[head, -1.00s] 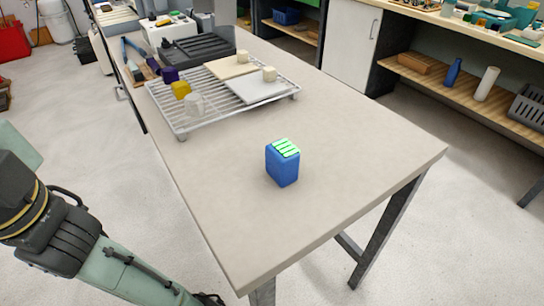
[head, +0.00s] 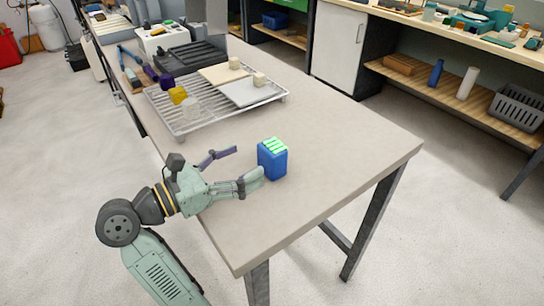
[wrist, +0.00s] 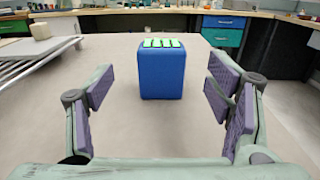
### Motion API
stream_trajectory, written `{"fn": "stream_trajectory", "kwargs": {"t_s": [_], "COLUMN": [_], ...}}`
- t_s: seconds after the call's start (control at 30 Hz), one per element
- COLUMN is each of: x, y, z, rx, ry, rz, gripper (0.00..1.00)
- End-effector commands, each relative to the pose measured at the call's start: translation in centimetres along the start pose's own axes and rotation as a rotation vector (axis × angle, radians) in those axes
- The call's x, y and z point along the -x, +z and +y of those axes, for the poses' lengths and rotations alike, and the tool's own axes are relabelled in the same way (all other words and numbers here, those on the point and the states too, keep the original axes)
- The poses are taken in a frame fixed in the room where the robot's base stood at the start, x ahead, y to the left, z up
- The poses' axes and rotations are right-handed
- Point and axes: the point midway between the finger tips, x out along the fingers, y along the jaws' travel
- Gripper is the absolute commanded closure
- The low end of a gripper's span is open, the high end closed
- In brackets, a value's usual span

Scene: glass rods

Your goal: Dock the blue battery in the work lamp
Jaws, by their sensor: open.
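The blue battery (head: 272,160), a block with bright green strips on top, stands upright on the table near its front part. In the wrist view the battery (wrist: 161,75) is centred ahead, between and just beyond the fingers. My gripper (head: 243,164) is open and empty at the table's left edge, its fingers pointing at the battery from the left. In the wrist view my gripper (wrist: 160,97) shows its two purple-padded fingers wide apart, with no visible contact on the battery. I cannot make out a work lamp for certain in either view.
A wire rack (head: 180,125) with pale plates and small blocks stands behind the battery; its corner shows at left in the wrist view (wrist: 40,55). A dark grey tray (head: 190,57) lies farther back. The table (head: 330,150) is clear right of the battery.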

Motion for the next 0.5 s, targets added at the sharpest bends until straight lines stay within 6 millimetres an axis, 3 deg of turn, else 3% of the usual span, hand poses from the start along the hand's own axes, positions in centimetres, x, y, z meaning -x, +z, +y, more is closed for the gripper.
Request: {"fn": "stream_trajectory", "kwargs": {"t_s": [0.5], "x": [-6.3], "y": [0.8], "z": [-0.3], "rx": [0.003], "ry": [-0.005], "rz": [-0.003], "gripper": [0.27]}}
